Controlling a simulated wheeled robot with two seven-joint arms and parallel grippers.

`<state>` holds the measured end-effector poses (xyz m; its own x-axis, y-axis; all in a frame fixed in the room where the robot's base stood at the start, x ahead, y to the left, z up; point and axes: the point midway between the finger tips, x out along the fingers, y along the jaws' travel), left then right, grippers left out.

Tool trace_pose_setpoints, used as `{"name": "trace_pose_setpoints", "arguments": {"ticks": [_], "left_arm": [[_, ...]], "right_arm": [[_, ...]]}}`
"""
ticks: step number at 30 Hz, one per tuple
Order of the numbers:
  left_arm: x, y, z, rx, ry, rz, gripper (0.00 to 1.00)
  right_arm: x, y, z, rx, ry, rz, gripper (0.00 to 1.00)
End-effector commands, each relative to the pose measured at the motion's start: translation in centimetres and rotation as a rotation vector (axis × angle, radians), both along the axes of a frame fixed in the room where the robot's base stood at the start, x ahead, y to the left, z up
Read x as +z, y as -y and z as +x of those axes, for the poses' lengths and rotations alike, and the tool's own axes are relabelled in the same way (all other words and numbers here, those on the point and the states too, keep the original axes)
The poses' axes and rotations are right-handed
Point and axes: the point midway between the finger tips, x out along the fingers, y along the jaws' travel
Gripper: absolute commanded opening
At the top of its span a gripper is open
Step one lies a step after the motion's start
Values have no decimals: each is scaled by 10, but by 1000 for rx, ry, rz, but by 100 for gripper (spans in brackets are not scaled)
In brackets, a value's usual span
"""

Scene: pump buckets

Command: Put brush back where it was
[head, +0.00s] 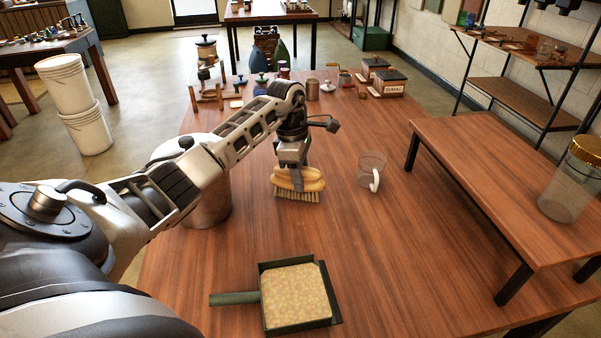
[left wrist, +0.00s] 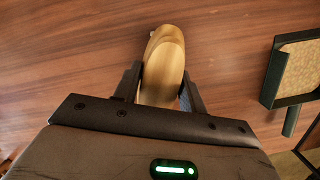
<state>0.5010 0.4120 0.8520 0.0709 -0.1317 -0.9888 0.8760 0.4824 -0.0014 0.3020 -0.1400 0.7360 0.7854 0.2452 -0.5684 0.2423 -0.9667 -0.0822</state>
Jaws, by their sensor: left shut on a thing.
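A wooden brush (head: 298,182) with pale bristles pointing down is at the middle of the brown table (head: 400,270). My left gripper (head: 293,168) is shut on the brush from above. In the left wrist view the brush's wooden body (left wrist: 162,70) sits between the two fingers of my left gripper (left wrist: 160,85). The bristles are close to the table top; I cannot tell if they touch it. My right gripper is not in view.
A dustpan (head: 297,295) with grainy contents lies at the front, also in the left wrist view (left wrist: 283,75). A clear mug (head: 371,170) stands right of the brush. A metal bucket (head: 207,200) stands behind my left arm. A raised wooden shelf (head: 500,190) with a jar (head: 570,180) is at right.

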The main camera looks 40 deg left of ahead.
Motion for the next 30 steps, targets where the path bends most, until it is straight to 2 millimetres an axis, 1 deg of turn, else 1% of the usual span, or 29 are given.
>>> {"name": "trace_pose_setpoints", "arguments": {"ticks": [12,13,14,15,24,26,27,30], "left_arm": [[-7,-1,0,0,3,1,12],[-7,0,0,1,2,1,44],[-6,0,0,1,3,0,52],[-6,0,0,1,2,0,63],[-4,0,0,0,1,0,63],[0,0,0,0,2,-1,63],[2,-1,0,0,3,1,63],[17,-4,-1,1,5,3,63]], "right_arm": [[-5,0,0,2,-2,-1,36],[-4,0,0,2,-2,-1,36],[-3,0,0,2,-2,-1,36],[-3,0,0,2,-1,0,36],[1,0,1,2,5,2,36],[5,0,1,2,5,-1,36],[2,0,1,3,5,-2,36],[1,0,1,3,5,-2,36]]}}
